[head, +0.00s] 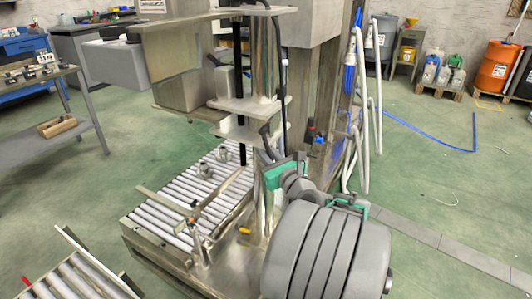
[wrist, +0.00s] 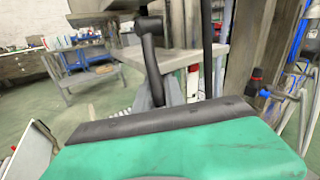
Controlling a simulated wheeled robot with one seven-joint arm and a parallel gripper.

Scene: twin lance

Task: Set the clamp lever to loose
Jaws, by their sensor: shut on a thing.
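The clamp lever (wrist: 151,62) is a dark bar with a short bent top, standing up just beyond my gripper in the wrist view. In the head view the dark lever (head: 266,141) shows beside the steel column of the machine. My gripper (wrist: 162,92) has its grey fingers shut on the lower part of the lever; the green and black hand body hides much of them. In the head view my gripper (head: 264,160) is at the column, with its green hand to the right. The contact itself is partly hidden, and no loose or tight marking is legible.
A roller conveyor (head: 160,215) runs left of the column, with a metal cross-piece near its front end. Steel plates and a grey box (head: 115,62) overhang it. Hoses (head: 376,110) hang at the right. Open green floor lies further right.

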